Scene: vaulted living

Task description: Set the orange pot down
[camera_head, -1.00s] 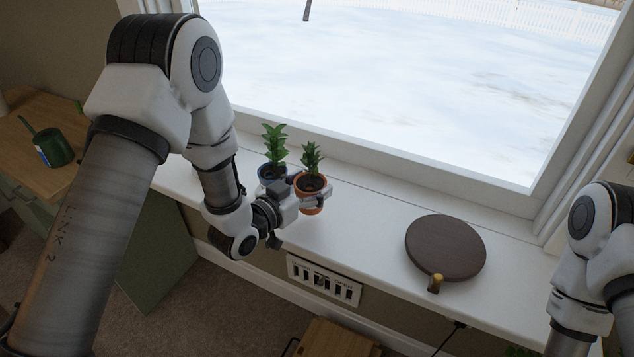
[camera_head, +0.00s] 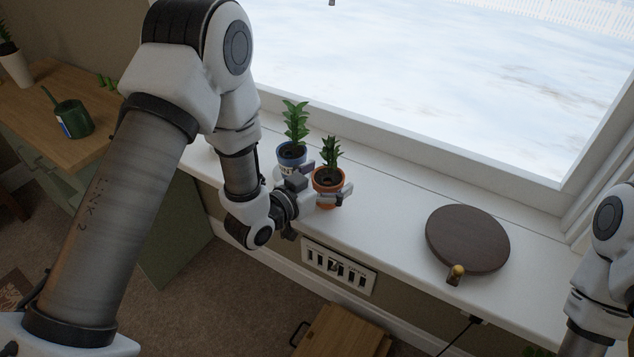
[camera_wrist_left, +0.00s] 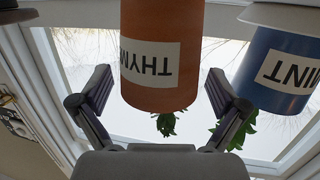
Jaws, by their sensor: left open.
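The orange pot (camera_head: 328,181), with a leafy green plant, stands upright on the white window sill (camera_head: 390,222). In the left wrist view the orange pot (camera_wrist_left: 160,60) carries a THYME-like label, partly cut off and upside down. My left gripper (camera_head: 332,191) is open around it, with one finger on each side. In the wrist view gaps show between the fingers (camera_wrist_left: 160,95) and the pot. The pot's base is partly hidden by the gripper in the head view. My right gripper is outside the frames; only part of that arm shows at the right edge.
A blue pot (camera_head: 291,156) labelled MINT stands close behind the orange pot; it also shows in the wrist view (camera_wrist_left: 285,70). A dark round board (camera_head: 467,238) lies farther right on the sill. A green watering can (camera_head: 74,119) stands on a wooden desk at left.

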